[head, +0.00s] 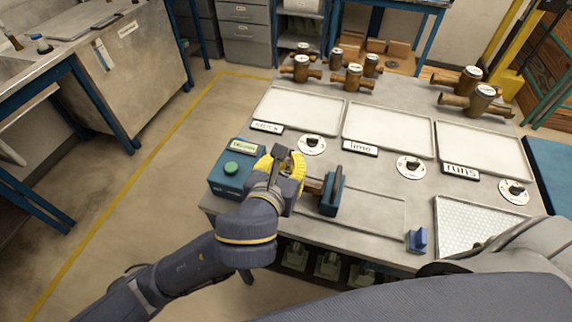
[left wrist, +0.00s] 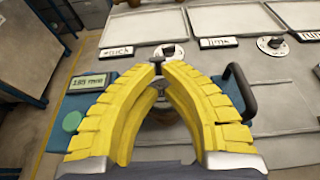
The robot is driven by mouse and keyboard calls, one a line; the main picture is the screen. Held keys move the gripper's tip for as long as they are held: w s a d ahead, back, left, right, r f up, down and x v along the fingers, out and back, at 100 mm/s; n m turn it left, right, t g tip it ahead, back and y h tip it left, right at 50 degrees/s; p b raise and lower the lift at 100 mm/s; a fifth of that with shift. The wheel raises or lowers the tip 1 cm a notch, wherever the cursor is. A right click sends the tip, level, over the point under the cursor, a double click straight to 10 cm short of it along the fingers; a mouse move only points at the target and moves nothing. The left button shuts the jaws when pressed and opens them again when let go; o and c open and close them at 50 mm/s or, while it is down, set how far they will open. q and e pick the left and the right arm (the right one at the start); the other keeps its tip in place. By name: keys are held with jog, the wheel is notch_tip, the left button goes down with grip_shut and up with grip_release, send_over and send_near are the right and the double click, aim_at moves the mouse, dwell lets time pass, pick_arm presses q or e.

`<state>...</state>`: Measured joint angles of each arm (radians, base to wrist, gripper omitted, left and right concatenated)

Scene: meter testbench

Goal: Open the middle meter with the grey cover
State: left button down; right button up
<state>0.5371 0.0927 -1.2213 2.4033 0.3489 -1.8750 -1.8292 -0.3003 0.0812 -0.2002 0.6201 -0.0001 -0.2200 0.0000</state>
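My left gripper (head: 280,166) is over the front left of the bench, between a teal box with a green button (head: 236,170) and a teal clamp with a dark handle (head: 333,193). In the left wrist view its yellow fingers (left wrist: 158,72) nearly meet at the tips, with a small dark grey piece (left wrist: 157,62) between them. This may be the grey cover, but I cannot see all of it. A brassy pipe end (head: 313,187) shows beside the clamp. A round metal part shows between the fingers; the meter's body is mostly hidden. My right gripper is not in view.
Three white trays (head: 388,128) lie across the bench behind labels and small round dials (head: 411,167). Several brass meters (head: 353,77) stand along the back. A small blue block (head: 417,240) and a perforated tray (head: 470,225) are at front right.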

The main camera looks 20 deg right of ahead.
aim_at(291, 152)
pick_arm(q)
jog(key=shift+w+d+r, duration=0.25)
jog(key=shift+w+d, duration=0.2)
jog(key=shift+w, duration=0.1)
jog(key=shift+w+d, duration=0.5)
jog(key=shift+w, duration=0.25)
jog(key=shift+w+d, duration=0.1)
jog(key=v, duration=0.6)
jog(key=shift+r, duration=0.45)
dwell(0.4)
dwell(0.3)
